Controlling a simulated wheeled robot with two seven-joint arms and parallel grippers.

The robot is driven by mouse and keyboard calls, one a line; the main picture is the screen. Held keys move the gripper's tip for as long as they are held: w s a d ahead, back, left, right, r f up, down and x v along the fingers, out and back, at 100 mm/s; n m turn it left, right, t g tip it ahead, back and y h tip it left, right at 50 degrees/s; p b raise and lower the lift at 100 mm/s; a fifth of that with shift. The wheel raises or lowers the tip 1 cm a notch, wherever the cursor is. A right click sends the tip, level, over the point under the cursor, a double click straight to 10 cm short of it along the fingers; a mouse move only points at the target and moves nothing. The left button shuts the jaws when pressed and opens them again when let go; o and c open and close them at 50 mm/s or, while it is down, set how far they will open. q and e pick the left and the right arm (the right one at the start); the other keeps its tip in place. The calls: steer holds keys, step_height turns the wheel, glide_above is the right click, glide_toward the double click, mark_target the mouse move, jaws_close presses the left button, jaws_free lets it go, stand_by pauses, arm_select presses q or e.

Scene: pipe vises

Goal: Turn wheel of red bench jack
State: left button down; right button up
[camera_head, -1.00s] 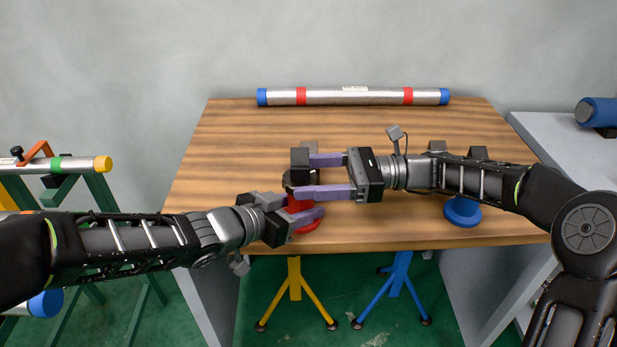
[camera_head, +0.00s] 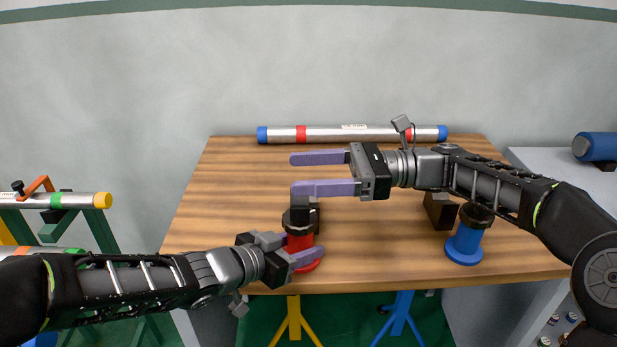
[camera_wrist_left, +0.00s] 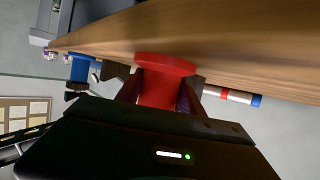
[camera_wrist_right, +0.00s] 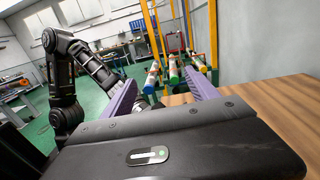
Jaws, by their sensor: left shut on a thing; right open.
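The red bench jack (camera_head: 299,246) stands upright near the front edge of the wooden table. Its dark wheel (camera_head: 296,219) is at the top of the red body. My left gripper (camera_head: 304,249) is shut on the red body from the left, below the wheel. The left wrist view shows the red body (camera_wrist_left: 158,90) between its fingers. My right gripper (camera_head: 296,173) is open and empty, its fingers pointing left. In the head view it appears above the wheel, its lower finger partly overlapping the dark parts there. The exact gap is unclear.
A blue bench jack (camera_head: 465,245) stands to the right, under my right arm. A silver pipe (camera_head: 350,134) with red bands and blue ends lies along the table's back. Green stands (camera_head: 105,232) with a pipe are at the left. The table's middle left is clear.

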steer(key=shift+d+f, duration=0.1)
steer(key=s+d+f+m+t, duration=0.1)
steer(key=s+d+m+t, duration=0.1)
steer(key=d+m+t, duration=0.15)
steer(key=m+t+h, duration=0.3)
steer(key=m+t, duration=0.1)
steer(key=t, duration=0.3)
glide_toward(315, 224)
steer(key=shift+s+d+f, duration=0.15)
steer(key=shift+s+d, duration=0.25)
steer(key=shift+d, duration=0.15)
steer(key=x, duration=1.2)
